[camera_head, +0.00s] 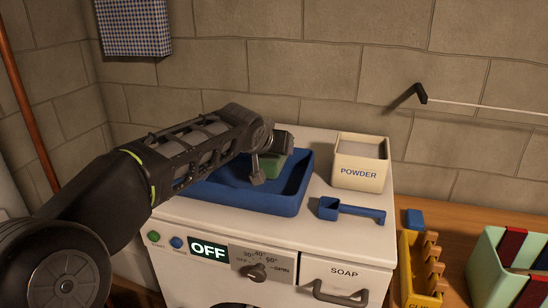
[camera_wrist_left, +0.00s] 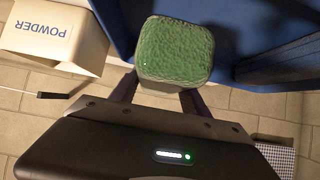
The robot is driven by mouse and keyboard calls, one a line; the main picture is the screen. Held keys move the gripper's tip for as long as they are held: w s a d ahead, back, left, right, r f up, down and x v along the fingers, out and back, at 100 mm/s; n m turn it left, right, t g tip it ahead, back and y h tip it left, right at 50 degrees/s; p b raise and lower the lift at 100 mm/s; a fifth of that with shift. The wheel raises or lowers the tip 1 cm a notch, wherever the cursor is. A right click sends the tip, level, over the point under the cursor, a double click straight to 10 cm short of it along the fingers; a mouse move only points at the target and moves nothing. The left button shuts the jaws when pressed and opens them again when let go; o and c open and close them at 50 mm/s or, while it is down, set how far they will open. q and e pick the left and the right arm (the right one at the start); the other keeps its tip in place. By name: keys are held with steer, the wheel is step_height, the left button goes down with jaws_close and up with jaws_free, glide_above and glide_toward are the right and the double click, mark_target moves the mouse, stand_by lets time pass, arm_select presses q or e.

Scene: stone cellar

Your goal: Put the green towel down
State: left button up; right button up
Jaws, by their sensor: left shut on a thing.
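The green towel (camera_wrist_left: 174,52) is a small folded block with a rough surface, held between the two fingers of my left gripper (camera_wrist_left: 158,97) in the left wrist view. In the head view a bit of the green towel (camera_head: 273,166) shows beside my left gripper (camera_head: 265,172), over the blue tray (camera_head: 296,201) on top of the white washing machine. My arm hides part of the tray and most of the towel. I cannot tell whether the towel touches the tray floor. My right gripper is not in view.
A powder box (camera_head: 360,162) and a blue scoop (camera_head: 350,211) stand right of the tray on the machine top (camera_head: 310,234). A wooden surface at right holds a yellow rack (camera_head: 422,270) and a green box (camera_head: 488,268). A checked cloth (camera_head: 133,27) hangs on the wall.

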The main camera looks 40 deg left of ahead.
arm_select(q)
step_height(320, 180, down, 3)
steer(key=shift+r, duration=0.1)
steer(key=shift+f+b, duration=0.6)
steer(key=shift+b, duration=0.15)
steer(key=o, duration=1.4)
